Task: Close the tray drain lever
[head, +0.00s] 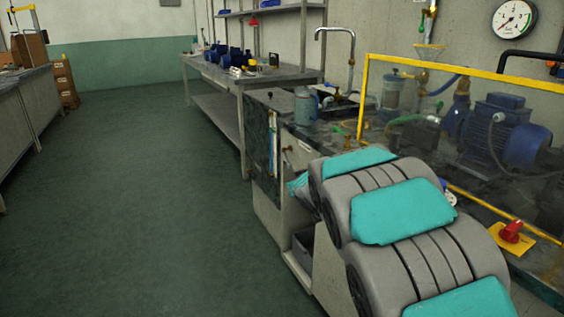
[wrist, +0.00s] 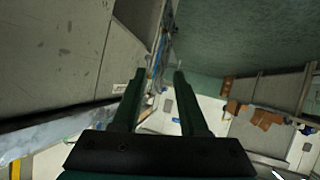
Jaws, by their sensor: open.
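My gripper (wrist: 158,73) shows in the wrist view with its two dark fingers apart and nothing between them. In the head view my grey and teal arm fills the foreground and hides the gripper's fingers. I cannot pick out the tray drain lever for sure in either view. A small green part (head: 340,128) shows on the bench by the yellow frame, too small to identify. The wrist view is tilted and shows a grey panel and the floor beyond the fingers, with no clear lever.
A blue motor pump (head: 503,133) stands behind a yellow-edged clear guard (head: 366,90). A red knob (head: 511,231) sits on a yellow plate at right. A tap (head: 350,50) and a long workbench (head: 262,79) are further back. The green floor (head: 130,190) at left is clear.

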